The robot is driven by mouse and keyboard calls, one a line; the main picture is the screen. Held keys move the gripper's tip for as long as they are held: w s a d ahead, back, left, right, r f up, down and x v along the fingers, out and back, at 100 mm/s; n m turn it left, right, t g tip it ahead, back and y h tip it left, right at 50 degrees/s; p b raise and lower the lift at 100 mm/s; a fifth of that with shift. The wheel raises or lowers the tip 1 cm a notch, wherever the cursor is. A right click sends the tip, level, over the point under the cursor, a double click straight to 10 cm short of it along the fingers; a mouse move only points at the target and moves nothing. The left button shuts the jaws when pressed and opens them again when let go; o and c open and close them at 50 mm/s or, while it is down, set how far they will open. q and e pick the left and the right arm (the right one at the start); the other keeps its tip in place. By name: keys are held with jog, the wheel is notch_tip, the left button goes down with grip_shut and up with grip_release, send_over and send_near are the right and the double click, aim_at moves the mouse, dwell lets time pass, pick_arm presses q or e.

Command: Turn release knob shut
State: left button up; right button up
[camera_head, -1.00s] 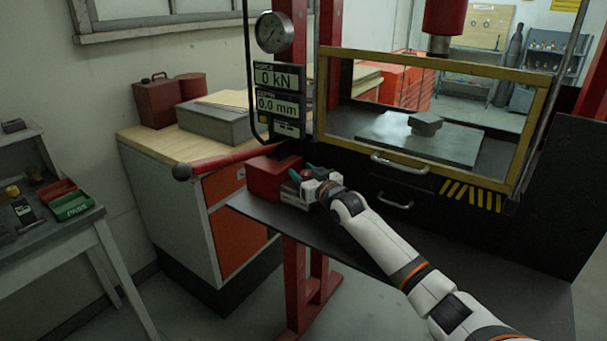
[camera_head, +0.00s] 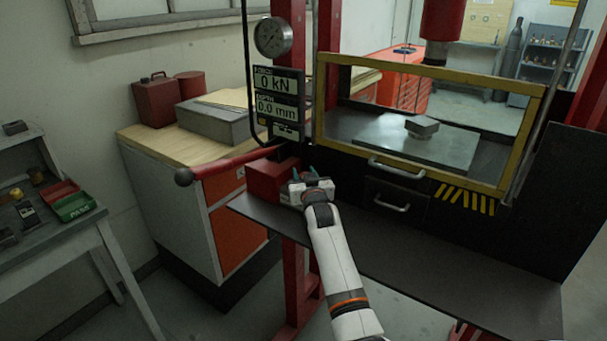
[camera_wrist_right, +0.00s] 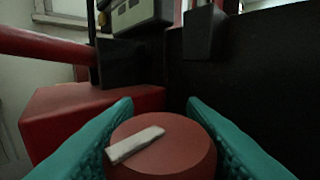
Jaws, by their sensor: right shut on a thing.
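The release knob (camera_wrist_right: 165,155) is a round red knob with a white bar mark across its top, seen in the right wrist view. The mark lies slanted, its right end higher. My right gripper (camera_wrist_right: 160,125) has its teal fingers on either side of the knob, shut on it. In the head view my right gripper (camera_head: 311,180) is at the front of the red pump block (camera_head: 268,180), and the hand hides the knob. The red block also shows in the right wrist view (camera_wrist_right: 75,115). My left gripper is in neither view.
A red pump lever (camera_head: 225,163) sticks out left above the block. The display (camera_head: 278,82) reads 0 kN and 0.0 mm, below a round gauge (camera_head: 273,36). A yellow-framed guard (camera_head: 430,62) stands at right. The dark shelf (camera_head: 450,275) is clear to the right.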

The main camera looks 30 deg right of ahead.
jog(key=shift+r+m+h, duration=0.25)
jog(key=shift+m+h, duration=0.05)
jog(key=shift+h, duration=0.2)
jog(key=o, duration=0.7)
jog(key=shift+o, duration=1.4)
jog(key=shift+f, duration=0.1)
jog(key=shift+f, duration=0.1)
jog(key=shift+s, duration=0.1)
jog(key=shift+s+a+f, duration=0.1)
jog(key=shift+s+a, duration=0.05)
jog(key=shift+s, duration=0.15)
jog(key=b+v, duration=0.1)
jog(key=v, duration=1)
jog(key=shift+s+r+b, duration=0.1)
jog(key=shift+r+b, duration=0.2)
